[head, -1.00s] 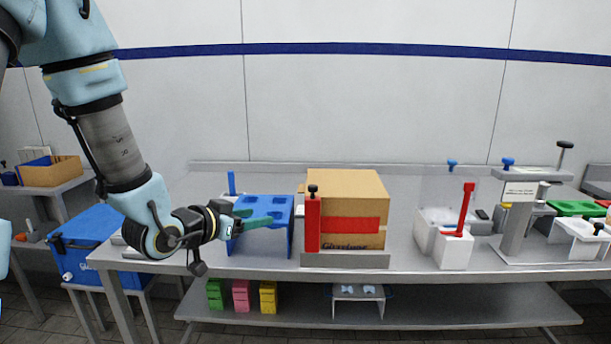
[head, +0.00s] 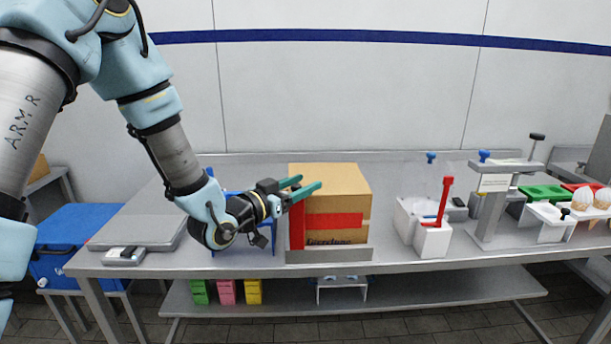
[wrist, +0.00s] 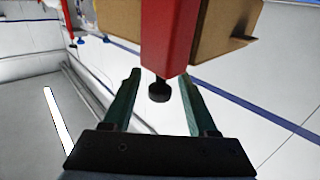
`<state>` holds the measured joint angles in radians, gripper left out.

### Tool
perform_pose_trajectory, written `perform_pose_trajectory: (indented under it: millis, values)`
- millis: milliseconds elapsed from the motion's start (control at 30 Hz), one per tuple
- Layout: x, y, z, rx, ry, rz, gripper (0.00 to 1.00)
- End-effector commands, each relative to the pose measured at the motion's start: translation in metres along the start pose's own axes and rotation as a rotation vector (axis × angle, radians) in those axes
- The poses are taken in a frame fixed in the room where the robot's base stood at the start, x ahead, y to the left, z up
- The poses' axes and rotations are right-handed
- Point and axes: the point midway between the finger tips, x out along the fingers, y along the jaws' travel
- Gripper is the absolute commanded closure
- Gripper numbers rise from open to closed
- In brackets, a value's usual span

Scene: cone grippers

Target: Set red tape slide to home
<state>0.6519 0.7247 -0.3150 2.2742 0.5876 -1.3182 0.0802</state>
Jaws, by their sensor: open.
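The red tape slide (head: 297,225) is an upright red bar at the left front of a cardboard box (head: 338,200) with a red band. In the wrist view the slide (wrist: 165,35) ends in a black knob (wrist: 159,91). My gripper (head: 310,181) is open at the top of the slide. In the wrist view its two teal fingers (wrist: 160,73) lie on either side of the knob, with a gap on both sides. In the head view the fingers hide the knob.
A grey rail (head: 330,255) runs along the box's front. A blue stand (head: 240,240) is behind my wrist. A white bin with a red handle (head: 434,238) and a grey press (head: 490,210) stand to the right. The bench between box and bin is clear.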

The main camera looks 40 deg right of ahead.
Motion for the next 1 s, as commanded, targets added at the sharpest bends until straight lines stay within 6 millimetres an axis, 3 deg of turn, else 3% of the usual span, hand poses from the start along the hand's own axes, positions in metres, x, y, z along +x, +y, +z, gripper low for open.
perform_pose_trajectory:
  millis: [167,433,900,1000]
  values:
    - [0.0118,0.0005,-0.0003,0.000,-0.001,0.001,0.42]
    - [0.0129,0.0001,0.0005,0.000,-0.001,0.000,0.42]
    - [0.0126,0.0001,0.0003,0.000,-0.001,0.000,0.93]
    - [0.0125,0.0001,0.0003,0.000,-0.001,0.000,1.00]
